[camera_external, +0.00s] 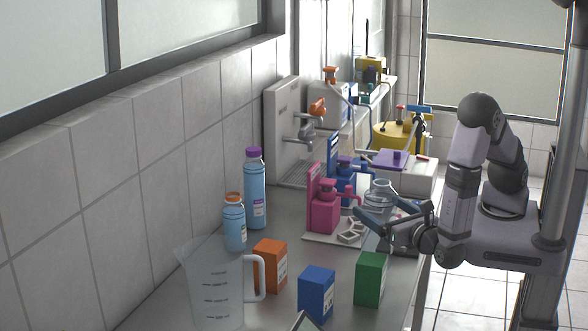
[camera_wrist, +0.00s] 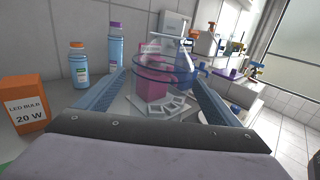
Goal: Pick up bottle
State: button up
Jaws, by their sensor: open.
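A tall blue bottle with a purple cap (camera_external: 255,190) stands upright by the tiled wall. A shorter blue bottle with an orange cap (camera_external: 234,225) stands upright just in front of it. In the wrist view, the purple-capped bottle (camera_wrist: 115,48) and the orange-capped bottle (camera_wrist: 78,64) are left of my fingers. A clear glass vessel (camera_external: 380,192) is at my gripper (camera_external: 376,218) in the external view. In the wrist view, the clear vessel (camera_wrist: 166,70) shows around the gap between my fingertips (camera_wrist: 157,76). My fingers are spread wide; I cannot tell whether they touch the glass.
Orange (camera_external: 270,264), blue (camera_external: 316,293) and green (camera_external: 370,278) boxes and a clear measuring jug (camera_external: 215,290) occupy the front of the counter. A pink dispenser (camera_external: 323,212) and a blue one (camera_external: 345,180) stand beyond my fingers. A sink tap (camera_external: 305,135) is behind them.

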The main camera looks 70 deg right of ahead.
jog(key=shift+r+p+x, duration=0.1)
jog(key=shift+p+x, duration=0.4)
jog(key=shift+x, duration=0.65)
jog(key=shift+r+p+x, duration=0.15)
jog(key=shift+p+x, duration=0.35)
jog(key=shift+x, duration=0.7)
jog(key=c, duration=1.4)
jog(key=shift+r, duration=0.15)
